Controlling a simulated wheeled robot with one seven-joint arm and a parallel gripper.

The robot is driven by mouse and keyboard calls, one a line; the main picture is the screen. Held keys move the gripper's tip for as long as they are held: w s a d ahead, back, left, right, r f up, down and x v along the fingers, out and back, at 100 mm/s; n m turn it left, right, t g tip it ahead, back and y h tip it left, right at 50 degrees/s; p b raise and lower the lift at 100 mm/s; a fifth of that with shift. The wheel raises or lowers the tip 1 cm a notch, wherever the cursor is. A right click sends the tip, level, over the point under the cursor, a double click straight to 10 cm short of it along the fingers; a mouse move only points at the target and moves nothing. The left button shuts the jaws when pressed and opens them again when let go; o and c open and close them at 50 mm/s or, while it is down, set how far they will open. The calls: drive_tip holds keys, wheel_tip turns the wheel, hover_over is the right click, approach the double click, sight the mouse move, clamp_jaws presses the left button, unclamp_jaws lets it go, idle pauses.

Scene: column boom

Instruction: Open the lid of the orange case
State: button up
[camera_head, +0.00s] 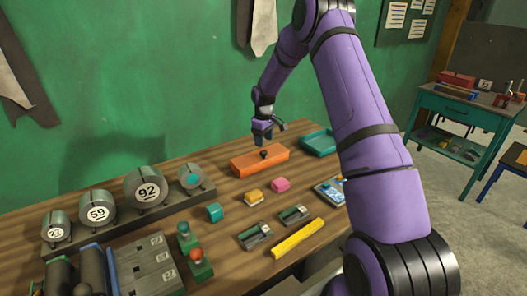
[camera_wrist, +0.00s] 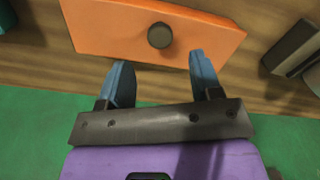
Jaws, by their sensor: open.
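The orange case (camera_head: 260,161) lies shut on the wooden workbench near the wall, with a small dark knob (camera_head: 264,154) on its lid. In the wrist view the orange lid (camera_wrist: 105,30) fills the top, and its round dark knob (camera_wrist: 160,35) stands just beyond my fingertips. My gripper (camera_head: 268,138) is above the case, a little behind the knob, at the end of my purple arm. In the wrist view my gripper (camera_wrist: 160,72) is open and empty, with its two blue fingers apart on either side of the knob's line. I see no contact with the knob.
A teal tray (camera_head: 319,143) sits right of the case. A rack of numbered round gauges (camera_head: 147,187) stands left. The green wall is close behind.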

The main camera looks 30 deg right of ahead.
sight(264, 152)
wheel_tip(264, 152, down, 6)
drive_tip(key=shift+r, duration=0.15)
idle(0.3)
clamp_jaws()
